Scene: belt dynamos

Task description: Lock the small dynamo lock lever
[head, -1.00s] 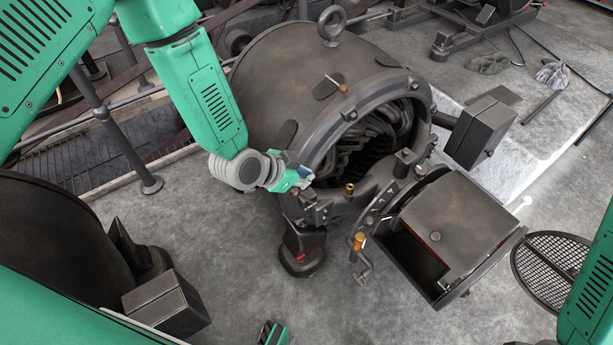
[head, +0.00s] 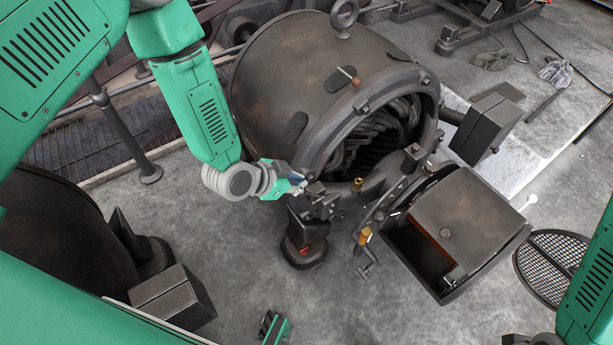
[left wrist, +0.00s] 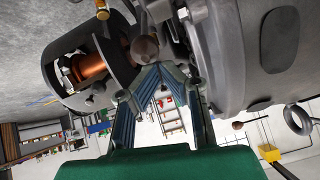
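The dynamo (head: 285,85) is a dark drum with an open round end. A crank-like lever with a brass part (head: 364,236) is on the cover's near edge. Another brass knob (head: 357,183) is at the lower rim. My left gripper (head: 301,184) is at the lower left of the rim, by a dark clamp-like part (head: 318,200). In the left wrist view its fingers (left wrist: 163,70) converge beside a round dark part (left wrist: 145,47). I cannot tell if they grip anything. Which part is the lock lever is unclear.
Dark boxes (head: 488,128) stand right of the drum. A round mesh grate (head: 555,265) lies at the right. Another dark machine (head: 60,230) is at the left. The grey floor (head: 230,265) between is mostly clear.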

